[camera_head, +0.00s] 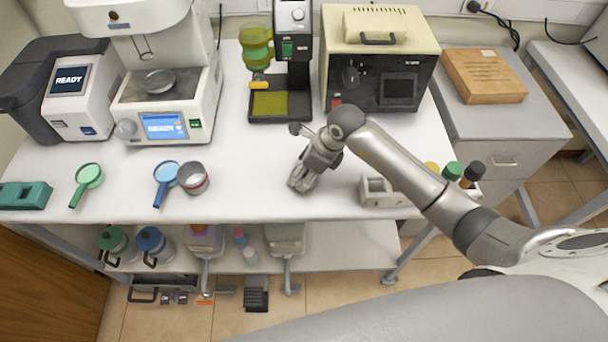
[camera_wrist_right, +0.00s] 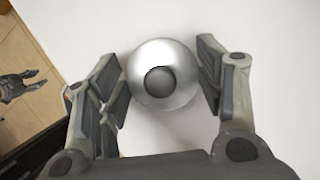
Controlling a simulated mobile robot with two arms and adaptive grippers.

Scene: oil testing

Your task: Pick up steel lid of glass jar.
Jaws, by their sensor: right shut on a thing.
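The steel lid (camera_wrist_right: 150,88) is a round, shiny metal piece with a dark round knob on top. It sits between the fingers of my right gripper (camera_wrist_right: 160,88) in the right wrist view, and the gripper is shut on it. In the head view my right gripper (camera_head: 301,181) points down over the front middle of the white table (camera_head: 255,195). The lid is mostly hidden by the fingers there. I cannot make out the glass jar or tell whether the lid still touches it.
A microscope-like device (camera_head: 290,60) and a beige machine (camera_head: 380,60) stand behind the gripper. A small grey holder (camera_head: 378,190) is to its right, near capped bottles (camera_head: 452,170). Table between is clear.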

